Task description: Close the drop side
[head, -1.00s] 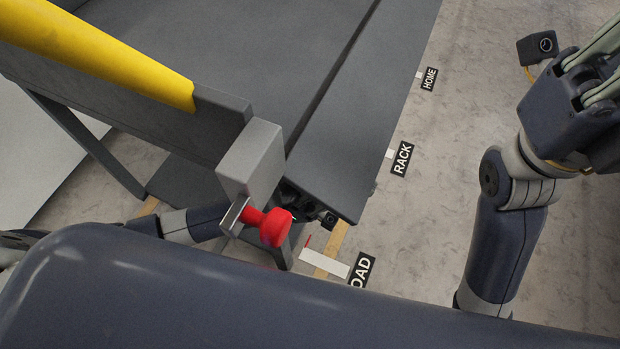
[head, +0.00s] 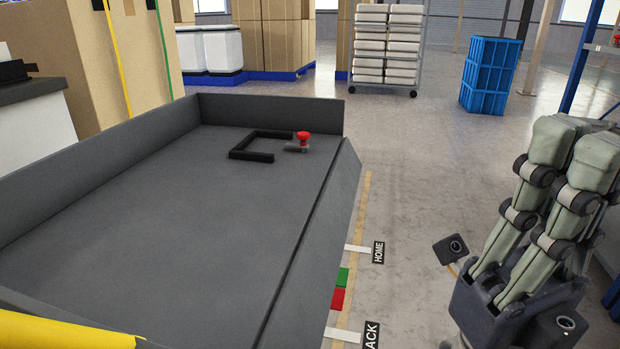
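The drop side (head: 312,235) is the long dark grey panel along the right edge of the cart bed (head: 190,230). It lies folded outward, separated from the bed by a dark hinge line. A red knob (head: 303,137) on a grey latch piece sits at the bed's far right corner. My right gripper (head: 568,150) is at the right, in the air over the floor, well clear of the drop side. Its fingers point upward and hold nothing visible; their opening is unclear from this angle. My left gripper is out of view.
A black U-shaped bar (head: 252,154) lies on the bed near the knob. Fixed walls (head: 100,160) stand at the left and back. A yellow bar (head: 60,332) crosses bottom left. Blue crates (head: 489,76) and a wheeled rack (head: 387,45) stand behind.

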